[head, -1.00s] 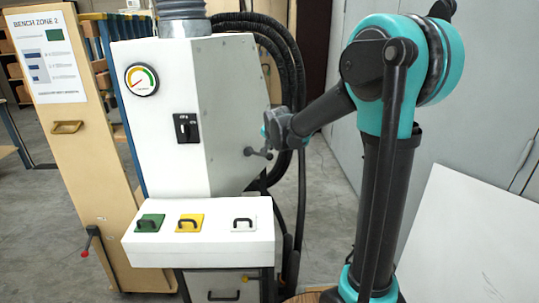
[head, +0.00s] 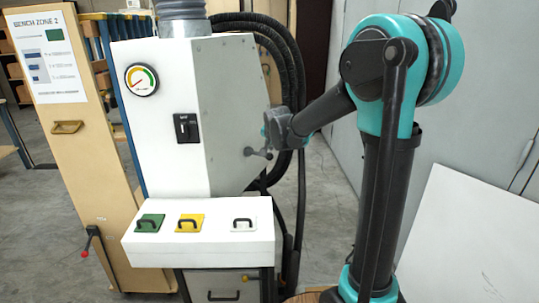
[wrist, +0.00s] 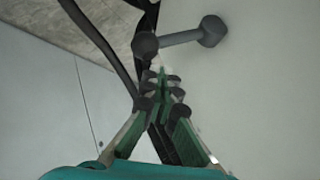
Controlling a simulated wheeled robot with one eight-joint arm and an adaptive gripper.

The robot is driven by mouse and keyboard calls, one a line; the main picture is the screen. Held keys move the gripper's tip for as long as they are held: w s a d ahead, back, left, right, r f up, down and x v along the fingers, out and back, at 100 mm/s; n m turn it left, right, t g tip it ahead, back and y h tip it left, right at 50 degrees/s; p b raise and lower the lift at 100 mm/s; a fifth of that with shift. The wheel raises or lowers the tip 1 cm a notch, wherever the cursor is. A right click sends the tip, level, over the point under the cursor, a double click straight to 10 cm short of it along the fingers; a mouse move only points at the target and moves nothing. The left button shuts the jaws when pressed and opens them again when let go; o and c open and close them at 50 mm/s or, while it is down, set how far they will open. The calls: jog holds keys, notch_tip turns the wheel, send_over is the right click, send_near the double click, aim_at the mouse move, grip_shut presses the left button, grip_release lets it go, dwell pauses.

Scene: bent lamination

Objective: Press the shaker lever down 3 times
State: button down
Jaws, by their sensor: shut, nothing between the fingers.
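The shaker lever (head: 258,153) is a short dark grey bar on the grey side panel of the white machine (head: 160,105). It sticks out nearly level, with a round knob at its free end. In the wrist view the lever (wrist: 180,38) runs from its hub at right to the knob at left. My gripper (wrist: 161,78) is shut and empty, with its fingertips close to the knob in the picture. I cannot tell whether they touch. In the head view my wrist is beside the lever, and the fingers cannot be made out.
Black hoses (head: 285,75) hang behind the machine, close to my wrist. A white box (head: 190,255) with green, yellow and white handled pads juts from its front. A wooden cabinet (head: 85,150) stands at left. A white board (head: 470,245) leans at right.

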aim_at(270, 155)
jog(key=shift+f, duration=0.4)
jog(key=shift+f, duration=2)
dwell(2.2)
dwell(0.5)
jog(key=shift+r, duration=2.45)
jog(key=shift+r, duration=2.5)
